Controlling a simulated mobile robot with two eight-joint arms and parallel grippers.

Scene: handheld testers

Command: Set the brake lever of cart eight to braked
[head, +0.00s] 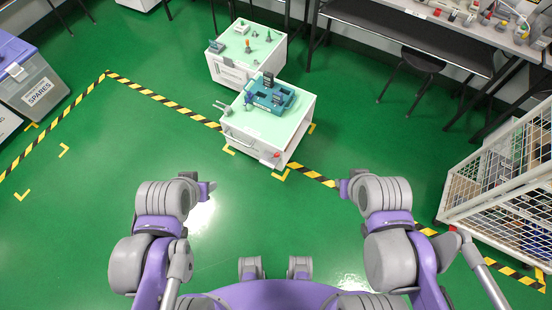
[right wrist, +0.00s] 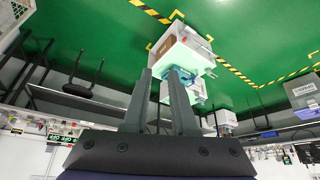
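The nearer white cart (head: 285,128) stands ahead on the green floor, with a teal tray of testers (head: 270,95) on top. A small red-ended part (head: 277,155), possibly the brake lever, is at its front right corner; its setting is too small to tell. Grey handles (head: 222,107) stick out at its left. No cart number is readable. The cart also shows in the right wrist view (right wrist: 190,52), beyond the fingers. My right gripper (right wrist: 163,72) has its fingers apart and empty; it shows small in the head view (head: 343,188). My left gripper (head: 208,189) is clear of the cart; its fingers are unclear.
A second white cart (head: 228,72) with small parts on top stands just behind. Yellow-black floor tape (head: 170,103) and yellow corner marks surround the area. A wire cage (head: 505,185) is at right, a SPARES bin (head: 38,95) at left, a stool (head: 422,60) at back. Floor ahead is clear.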

